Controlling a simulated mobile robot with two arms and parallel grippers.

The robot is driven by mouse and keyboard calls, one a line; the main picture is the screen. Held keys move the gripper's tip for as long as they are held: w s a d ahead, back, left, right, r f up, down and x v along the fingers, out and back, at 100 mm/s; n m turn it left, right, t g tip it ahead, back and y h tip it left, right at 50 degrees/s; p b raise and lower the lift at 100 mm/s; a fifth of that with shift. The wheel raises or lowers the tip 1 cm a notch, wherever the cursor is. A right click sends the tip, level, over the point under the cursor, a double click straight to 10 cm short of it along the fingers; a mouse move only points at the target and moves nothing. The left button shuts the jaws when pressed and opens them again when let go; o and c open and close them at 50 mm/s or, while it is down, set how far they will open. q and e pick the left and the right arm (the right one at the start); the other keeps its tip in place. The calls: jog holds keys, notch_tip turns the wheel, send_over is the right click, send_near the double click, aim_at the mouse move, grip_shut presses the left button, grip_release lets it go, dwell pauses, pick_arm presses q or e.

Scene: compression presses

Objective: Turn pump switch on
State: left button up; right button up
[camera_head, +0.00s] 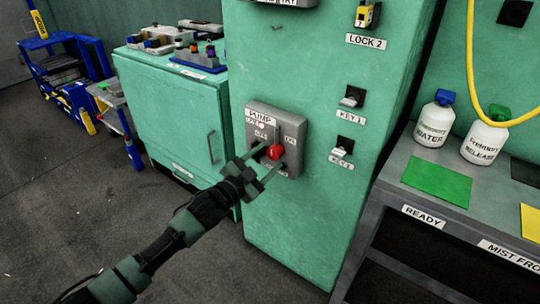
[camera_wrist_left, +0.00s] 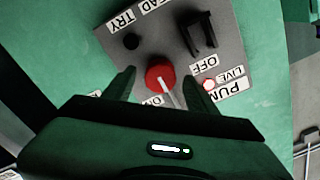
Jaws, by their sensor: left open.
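In the left wrist view the red knob (camera_wrist_left: 160,77) sits between the fingertips of my left gripper (camera_wrist_left: 163,85). In the head view my left gripper (camera_head: 262,165) is open, with its fingers on either side of the knob. I cannot tell whether they touch it. OFF, LIVE and PUMP labels show in the wrist view; another label is partly hidden by the gripper. My right gripper is not in view.
A black bracket (camera_wrist_left: 199,35) stands out from the panel beside the knob. Key switches (camera_head: 352,97) are to the right on the cabinet. A grey bench (camera_head: 405,190) with two white bottles stands at the right. A lower green cabinet (camera_head: 180,110) is at the left.

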pick_arm(q)
jog(key=v, duration=0.5)
jog(key=shift+s+a+p, duration=0.25)
jog(key=shift+s+p, duration=0.1)
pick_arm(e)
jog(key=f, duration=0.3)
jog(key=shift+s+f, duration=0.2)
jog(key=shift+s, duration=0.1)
